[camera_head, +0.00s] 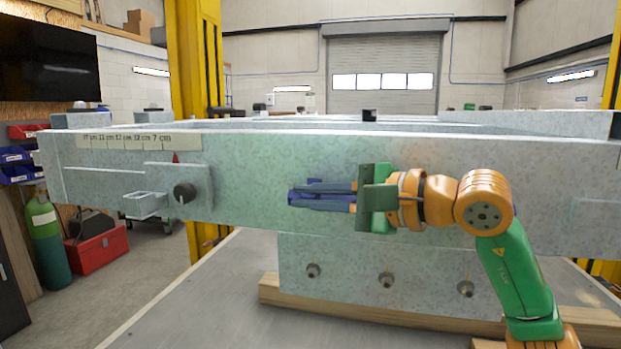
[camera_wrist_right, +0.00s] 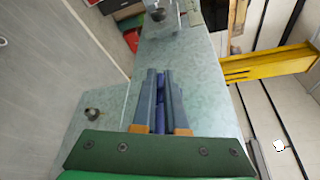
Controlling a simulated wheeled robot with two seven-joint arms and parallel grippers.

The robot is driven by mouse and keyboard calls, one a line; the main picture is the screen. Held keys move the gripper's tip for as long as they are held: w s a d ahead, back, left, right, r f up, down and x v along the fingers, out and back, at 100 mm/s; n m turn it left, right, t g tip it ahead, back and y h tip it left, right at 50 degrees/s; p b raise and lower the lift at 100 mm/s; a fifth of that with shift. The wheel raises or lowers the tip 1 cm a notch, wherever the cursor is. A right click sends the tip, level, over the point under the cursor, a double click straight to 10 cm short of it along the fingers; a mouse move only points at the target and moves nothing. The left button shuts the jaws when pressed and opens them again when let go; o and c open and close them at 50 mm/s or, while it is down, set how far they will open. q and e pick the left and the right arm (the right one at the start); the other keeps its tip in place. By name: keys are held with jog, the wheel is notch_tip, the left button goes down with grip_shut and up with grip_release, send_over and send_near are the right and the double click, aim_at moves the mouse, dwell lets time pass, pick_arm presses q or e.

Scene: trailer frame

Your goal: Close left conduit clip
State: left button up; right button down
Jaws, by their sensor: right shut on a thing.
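A dark blue piece, which looks like the conduit clip (camera_head: 297,196), is on the front face of the grey metal beam (camera_head: 250,160). My right gripper (camera_head: 303,197) reaches in from the right, and its grey-blue fingers are closed around this piece. In the right wrist view the blue piece (camera_wrist_right: 160,118) shows as a narrow strip between the two fingers (camera_wrist_right: 159,85). The fingers hide much of it, so I cannot tell whether the clip is open or closed. My left gripper is in neither view.
Left of the gripper, a black knob (camera_head: 184,193), a small open tray (camera_head: 145,205) and a scale label (camera_head: 140,142) are on the beam. Below, a plate with several bolts (camera_head: 386,280) stands on a wooden plank (camera_head: 340,312). Yellow posts (camera_head: 197,60) stand behind.

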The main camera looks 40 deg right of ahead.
aim_at(309, 183)
jog(key=m+p, duration=0.1)
jog(key=p, duration=0.1)
jog(key=r+m+g+p, duration=0.1)
jog(key=m+p, duration=0.1)
jog(key=d+r+m+g+y+p, duration=0.1)
jog(key=p, duration=0.1)
jog(key=shift+w+m, duration=0.4)
jog(key=shift+w+d+m+g+y+p, duration=0.15)
jog(key=shift+m+g+y+p, duration=0.25)
jog(key=shift+m+g+p, duration=0.45)
jog(key=shift+w+d+f+m+g+y+p, duration=0.2)
jog(key=shift+m+g+y+p, duration=0.3)
jog(key=shift+m, duration=0.45)
jog(key=c, duration=1)
grip_release()
jog(key=shift+w, duration=0.15)
jog(key=shift+o, duration=0.2)
jog(key=v, duration=0.6)
jog(key=shift+d+r, duration=0.1)
jog(key=shift+d, duration=0.05)
jog(key=shift+s+d+r, duration=0.1)
jog(key=shift+s+d, duration=0.1)
jog(key=shift+s, duration=0.35)
jog(key=shift+w, duration=0.1)
